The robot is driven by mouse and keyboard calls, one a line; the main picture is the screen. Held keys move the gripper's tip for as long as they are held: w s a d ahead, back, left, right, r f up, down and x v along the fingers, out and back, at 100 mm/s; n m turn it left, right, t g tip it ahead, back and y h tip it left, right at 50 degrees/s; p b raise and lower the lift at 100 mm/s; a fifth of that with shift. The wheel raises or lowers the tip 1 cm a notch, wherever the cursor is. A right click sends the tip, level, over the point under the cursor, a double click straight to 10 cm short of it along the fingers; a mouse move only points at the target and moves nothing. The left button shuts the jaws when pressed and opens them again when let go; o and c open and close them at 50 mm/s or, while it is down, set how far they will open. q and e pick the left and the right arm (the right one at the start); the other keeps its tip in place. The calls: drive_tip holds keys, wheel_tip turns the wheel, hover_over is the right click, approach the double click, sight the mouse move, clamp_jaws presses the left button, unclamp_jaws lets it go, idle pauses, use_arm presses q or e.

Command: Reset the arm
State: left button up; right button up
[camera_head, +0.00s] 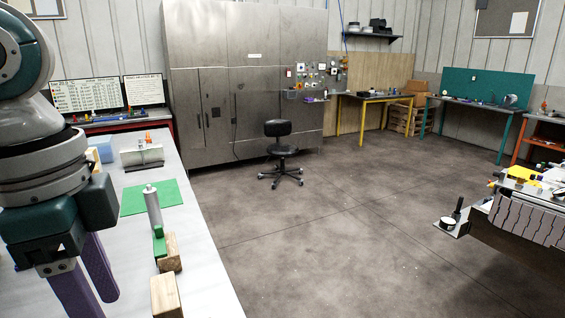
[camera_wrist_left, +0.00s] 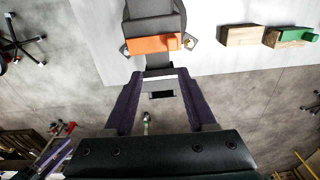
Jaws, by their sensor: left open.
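My left arm comes in from the left in the head view. Its gripper (camera_head: 95,304) has purple fingers pointing down over the left side of the white table, spread apart with nothing seen between them. In the left wrist view the gripper (camera_wrist_left: 160,88) is also open and empty, its fingers to either side of a dark grey part with an orange block (camera_wrist_left: 152,44) beyond them. I cannot tell how far below the fingers that part lies. My right gripper is in neither view.
The white table (camera_head: 205,245) carries wooden blocks (camera_head: 165,297), a grey cylinder (camera_head: 152,207), a green mat (camera_head: 135,198) and a blue bin (camera_head: 103,149). A black chair (camera_head: 282,150) stands on open floor. A conveyor frame (camera_head: 530,220) is at the right.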

use_arm(q)
drive_tip(key=s+d+f+n+t+h, duration=0.25)
drive_tip(key=s+d+f, duration=0.25)
drive_tip(key=s+d, duration=0.3)
drive_tip(key=s+a+f+n+y, duration=0.2)
drive_tip(key=s+a+n+y, duration=0.1)
drive_tip(key=s+a+n, duration=0.4)
wheel_tip(320, 180, up, 26)
drive_tip(key=p, duration=2.6)
drive_tip(key=shift+a+t, duration=0.25)
drive_tip(key=shift+t, duration=0.1)
